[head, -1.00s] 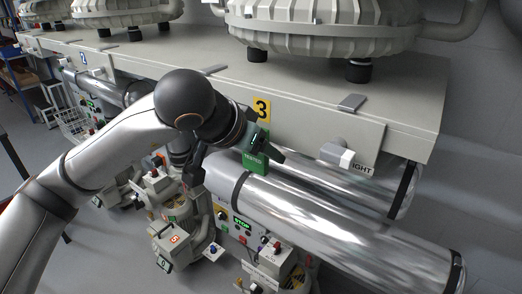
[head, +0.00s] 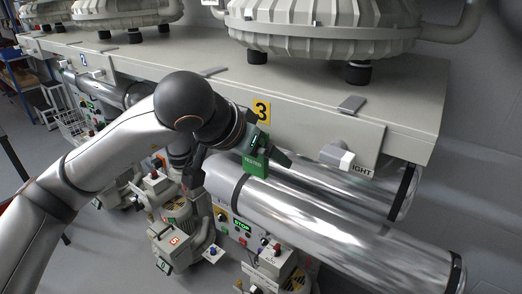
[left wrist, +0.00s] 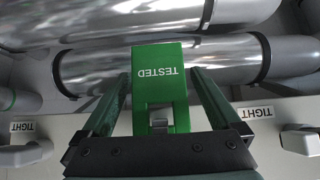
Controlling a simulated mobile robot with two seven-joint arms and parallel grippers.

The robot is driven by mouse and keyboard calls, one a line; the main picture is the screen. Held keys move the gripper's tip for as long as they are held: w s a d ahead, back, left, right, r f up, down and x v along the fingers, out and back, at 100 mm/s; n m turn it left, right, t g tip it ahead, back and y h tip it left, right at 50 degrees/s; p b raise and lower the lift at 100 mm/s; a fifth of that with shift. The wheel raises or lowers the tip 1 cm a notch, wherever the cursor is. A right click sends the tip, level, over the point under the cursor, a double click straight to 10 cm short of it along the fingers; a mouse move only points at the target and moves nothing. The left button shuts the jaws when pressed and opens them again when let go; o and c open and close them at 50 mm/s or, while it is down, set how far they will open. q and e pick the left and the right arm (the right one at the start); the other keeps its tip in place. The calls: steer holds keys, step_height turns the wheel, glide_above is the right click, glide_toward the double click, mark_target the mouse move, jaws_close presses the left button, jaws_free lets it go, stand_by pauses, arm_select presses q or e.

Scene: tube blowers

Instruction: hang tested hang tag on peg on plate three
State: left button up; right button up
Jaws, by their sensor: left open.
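The green hang tag (head: 254,163) marked TESTED hangs in front of the plate edge, just under and left of the yellow number 3 label (head: 262,110). In the left wrist view the tag (left wrist: 158,72) lies between the two green fingers of my left gripper (left wrist: 160,84), with a gap on each side. A small grey metal peg (left wrist: 158,122) shows at the tag's slot, and the tag seems to hang on it. My left gripper (head: 262,151) is open around the tag in the head view. My right gripper is not in view.
Shiny silver tubes (head: 330,225) run below the plate (head: 400,115). A grey clamp handle (head: 337,156) sits to the right on the plate's front, beside a TIGHT label (left wrist: 257,112). Blower units stand on top, and pumps with control boxes (head: 240,224) lie below.

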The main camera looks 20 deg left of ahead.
arm_select(q)
steer(key=v, duration=1.2)
steer(key=shift+s+r, duration=0.2)
steer(key=shift+s+a, duration=0.1)
steer(key=shift+a, duration=0.05)
